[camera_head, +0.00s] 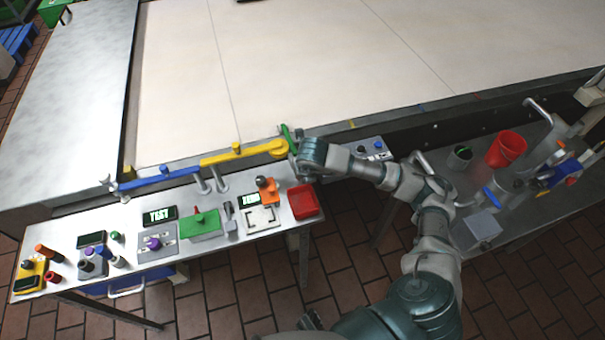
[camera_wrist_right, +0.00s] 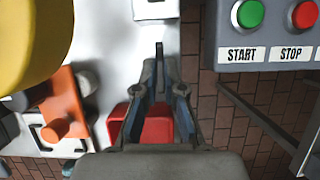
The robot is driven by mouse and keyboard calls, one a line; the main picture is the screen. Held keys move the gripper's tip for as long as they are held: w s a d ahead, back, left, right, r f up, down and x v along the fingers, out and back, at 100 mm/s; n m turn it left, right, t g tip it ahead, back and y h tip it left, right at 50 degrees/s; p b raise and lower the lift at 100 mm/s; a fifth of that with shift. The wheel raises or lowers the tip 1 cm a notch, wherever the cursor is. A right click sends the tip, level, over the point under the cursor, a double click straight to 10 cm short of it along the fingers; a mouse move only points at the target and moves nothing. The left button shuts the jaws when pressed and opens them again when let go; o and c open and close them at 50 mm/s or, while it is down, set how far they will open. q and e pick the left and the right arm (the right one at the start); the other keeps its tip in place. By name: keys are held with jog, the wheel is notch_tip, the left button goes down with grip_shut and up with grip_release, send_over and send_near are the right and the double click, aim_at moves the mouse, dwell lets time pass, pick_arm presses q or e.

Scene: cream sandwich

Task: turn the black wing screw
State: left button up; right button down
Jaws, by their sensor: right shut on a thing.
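My right gripper (camera_head: 298,164) reaches in from the right to the end of the yellow bar (camera_head: 240,155) at the table edge. In the right wrist view its fingers (camera_wrist_right: 160,62) are drawn together on a thin dark piece (camera_wrist_right: 160,50), seen edge-on between the tips. This piece is probably the black wing screw; its shape is mostly hidden by the fingers. A green lever (camera_head: 287,133) stands just beyond the gripper in the head view. My left gripper is not in view.
A red tray (camera_head: 303,201) lies below the right gripper, with an orange part (camera_head: 268,190) beside it. The yellow part (camera_wrist_right: 28,40) is close on the left in the wrist view. A START/STOP button box (camera_wrist_right: 270,40) is close on the right.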

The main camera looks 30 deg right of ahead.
jog(key=c, duration=1.3)
grip_release()
jog(key=shift+w+d, duration=0.1)
jog(key=v, duration=1.1)
jog(key=shift+r, duration=0.35)
